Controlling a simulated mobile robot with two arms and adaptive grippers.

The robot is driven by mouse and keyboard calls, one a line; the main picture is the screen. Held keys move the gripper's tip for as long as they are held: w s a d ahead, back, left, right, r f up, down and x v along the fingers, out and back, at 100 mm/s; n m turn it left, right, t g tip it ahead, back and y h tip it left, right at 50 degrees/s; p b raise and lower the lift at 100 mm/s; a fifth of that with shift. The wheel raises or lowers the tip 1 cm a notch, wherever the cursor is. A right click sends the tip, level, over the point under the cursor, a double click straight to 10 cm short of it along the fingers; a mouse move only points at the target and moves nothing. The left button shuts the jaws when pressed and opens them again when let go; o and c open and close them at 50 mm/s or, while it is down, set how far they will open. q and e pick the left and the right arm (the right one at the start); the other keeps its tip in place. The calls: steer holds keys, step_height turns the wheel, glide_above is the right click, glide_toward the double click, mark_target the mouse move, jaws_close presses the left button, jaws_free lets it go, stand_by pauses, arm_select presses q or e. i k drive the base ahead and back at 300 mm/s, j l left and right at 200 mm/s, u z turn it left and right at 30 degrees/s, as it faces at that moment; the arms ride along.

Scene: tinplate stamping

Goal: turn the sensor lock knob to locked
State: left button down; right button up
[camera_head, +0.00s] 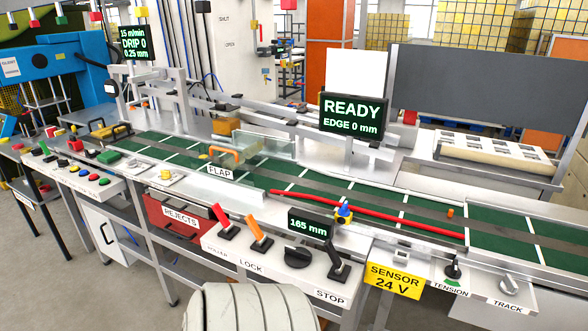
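A small blue-topped knob on a yellow and white body (344,211) sits at the front edge of the conveyor, right of the display reading 165 mm (310,226). A yellow sign reading SENSOR 24 V (394,281) hangs below and to its right. On the front panel, a label reading LOCK (251,267) lies near an orange lever (258,229). A round black knob (298,256) stands to the right of that lever. I cannot tell the lock setting of any knob. Neither gripper is in view.
The panel also carries a red lever (221,216) and a black lever (338,259) by STOP. Tension (453,270) and track (508,285) knobs are at the right. A red bar (367,213) lies along the green conveyor (350,188). A READY screen (352,115) stands behind.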

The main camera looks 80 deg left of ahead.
mark_target(344, 211)
steer(key=u, duration=3)
